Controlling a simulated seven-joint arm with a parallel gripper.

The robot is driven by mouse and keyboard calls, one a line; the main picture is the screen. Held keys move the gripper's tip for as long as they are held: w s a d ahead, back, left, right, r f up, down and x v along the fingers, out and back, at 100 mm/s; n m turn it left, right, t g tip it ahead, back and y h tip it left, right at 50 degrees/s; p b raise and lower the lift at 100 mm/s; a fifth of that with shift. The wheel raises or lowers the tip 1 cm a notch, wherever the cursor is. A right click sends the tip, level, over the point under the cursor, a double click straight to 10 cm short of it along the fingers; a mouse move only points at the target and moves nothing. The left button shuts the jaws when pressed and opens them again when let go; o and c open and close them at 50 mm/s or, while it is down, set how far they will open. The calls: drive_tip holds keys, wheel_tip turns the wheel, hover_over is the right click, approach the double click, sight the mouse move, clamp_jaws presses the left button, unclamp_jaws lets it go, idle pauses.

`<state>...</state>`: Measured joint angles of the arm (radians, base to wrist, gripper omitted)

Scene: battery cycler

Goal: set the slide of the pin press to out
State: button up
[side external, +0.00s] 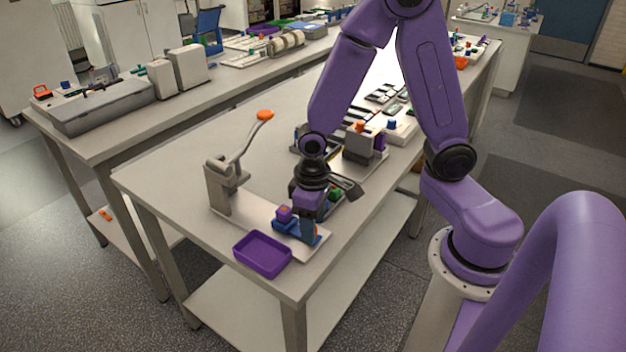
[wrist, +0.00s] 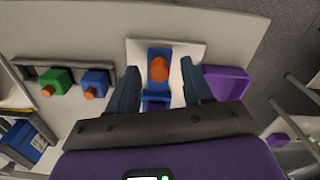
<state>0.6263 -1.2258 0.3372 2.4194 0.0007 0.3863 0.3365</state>
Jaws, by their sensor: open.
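The pin press has a grey upright (side external: 222,186) with a lever ending in an orange knob (side external: 265,115), all on a pale base plate (side external: 246,222). Its blue slide (side external: 290,231) lies low at the plate's front end, partly hidden by my gripper (side external: 299,230). In the wrist view the blue slide (wrist: 157,96) carries a round orange piece (wrist: 159,68). The two dark blue fingers of my gripper (wrist: 160,73) stand open, one each side of the slide, with visible gaps. I cannot tell the exact fingertip height.
A purple tray (side external: 262,262) sits beside the plate near the table edge; it also shows in the wrist view (wrist: 229,80). A green block (wrist: 55,81) and a blue block (wrist: 95,82) stand in a grey rack to the left. The table left of the press is clear.

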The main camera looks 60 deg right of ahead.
wheel_tip(320, 180, up, 16)
idle(0.6)
drive_tip(key=shift+s, duration=0.1)
drive_tip(key=s+f+n, duration=0.3)
drive_tip(key=s+n, duration=0.6)
drive_tip(key=s, duration=0.5)
drive_tip(key=shift+s+d+f+n, duration=0.3)
drive_tip(key=shift+s+d+f, duration=0.05)
drive_tip(key=shift+d+f, duration=0.05)
